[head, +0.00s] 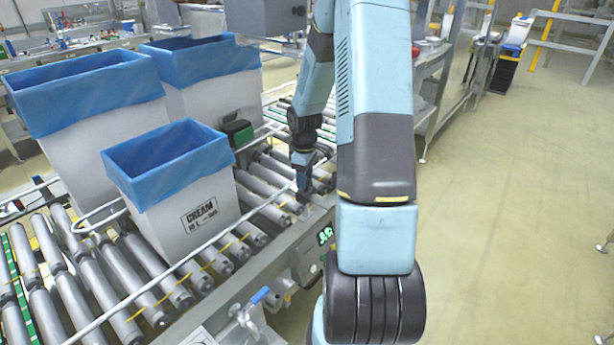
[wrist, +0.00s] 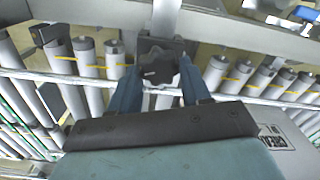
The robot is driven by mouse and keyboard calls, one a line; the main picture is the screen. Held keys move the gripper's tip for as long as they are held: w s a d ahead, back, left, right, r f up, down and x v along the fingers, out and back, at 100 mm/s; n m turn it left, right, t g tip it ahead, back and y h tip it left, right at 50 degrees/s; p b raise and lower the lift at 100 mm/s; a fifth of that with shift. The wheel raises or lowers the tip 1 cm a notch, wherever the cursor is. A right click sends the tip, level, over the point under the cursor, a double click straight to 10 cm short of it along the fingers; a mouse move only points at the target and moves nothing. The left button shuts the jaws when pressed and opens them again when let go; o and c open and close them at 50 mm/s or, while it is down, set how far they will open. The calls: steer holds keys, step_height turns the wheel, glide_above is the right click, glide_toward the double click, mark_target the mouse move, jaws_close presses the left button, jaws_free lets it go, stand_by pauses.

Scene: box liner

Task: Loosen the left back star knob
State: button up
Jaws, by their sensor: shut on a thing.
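The star knob (wrist: 158,69) is dark and lobed, on a dark block at the conveyor's side rail in the wrist view. My gripper (wrist: 160,88) has one blue-grey finger on each side of the knob and is shut on it. In the head view my gripper (head: 304,180) reaches down at the conveyor's edge beside the guide rail. There the knob is hidden by the gripper and cannot be made out.
A white box with a blue liner, marked CREAM (head: 185,205), stands on the rollers left of my gripper. Two larger lined boxes (head: 105,140) (head: 215,100) stand behind it. A guide rail (head: 215,240) runs along the rollers. A blue-handled valve (head: 250,305) sits at the front.

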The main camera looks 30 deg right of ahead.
steer(key=n, duration=0.6)
steer(key=shift+w+d+r, duration=0.1)
steer(key=shift+w+d, duration=0.05)
steer(key=shift+d, duration=0.2)
steer(key=n, duration=0.4)
steer(key=shift+a+n, duration=0.15)
steer(key=shift+n, duration=0.15)
steer(key=shift+w+a, duration=0.1)
steer(key=shift+o, duration=0.2)
steer(key=o, duration=0.8)
steer(key=shift+c, duration=0.2)
steer(key=shift+o, duration=1.3)
